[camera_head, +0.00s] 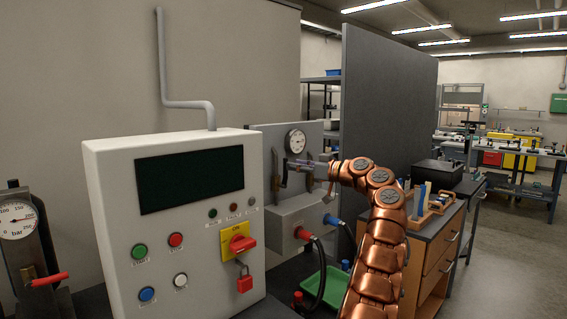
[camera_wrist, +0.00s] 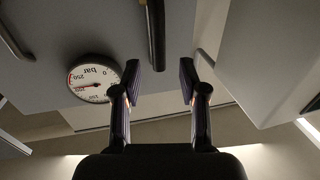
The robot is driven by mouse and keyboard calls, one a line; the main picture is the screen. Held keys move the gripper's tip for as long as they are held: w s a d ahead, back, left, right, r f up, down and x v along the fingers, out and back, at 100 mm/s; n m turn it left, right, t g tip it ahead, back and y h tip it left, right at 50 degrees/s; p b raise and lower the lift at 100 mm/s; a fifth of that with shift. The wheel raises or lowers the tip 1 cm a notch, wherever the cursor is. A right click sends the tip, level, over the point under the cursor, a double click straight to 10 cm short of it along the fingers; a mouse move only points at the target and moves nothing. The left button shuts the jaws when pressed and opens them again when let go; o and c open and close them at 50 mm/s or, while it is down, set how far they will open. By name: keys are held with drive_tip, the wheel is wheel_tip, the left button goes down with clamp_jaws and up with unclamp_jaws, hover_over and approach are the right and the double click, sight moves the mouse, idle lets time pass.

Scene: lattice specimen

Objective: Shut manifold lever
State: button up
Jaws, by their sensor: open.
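The manifold is a grey block (camera_head: 290,222) under a grey back panel (camera_head: 262,137), behind the white control box. A round gauge (camera_head: 296,140) sits on the panel; it also shows upside down in the wrist view (camera_wrist: 94,79). A slim brownish lever (camera_head: 275,168) stands roughly upright left of my gripper. My gripper (camera_head: 297,163) is in front of the panel, below the gauge. In the wrist view, its fingers (camera_wrist: 160,80) are spread and empty. A dark lever (camera_wrist: 155,32) lies ahead, roughly between the finger lines. Another dark bar (camera_wrist: 14,34) is at upper left. I cannot tell contact.
The white control box (camera_head: 190,220), with a red switch and padlock, stands close at left. A tall grey partition (camera_head: 388,100) rises behind my arm. Red and blue hose fittings (camera_head: 330,220) stick out of the block. A green tray (camera_head: 325,285) lies below.

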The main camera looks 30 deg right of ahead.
sight(286, 174)
drive_tip(key=shift+p+x, duration=1)
drive_tip(key=shift+x, duration=1.45)
clamp_jaws()
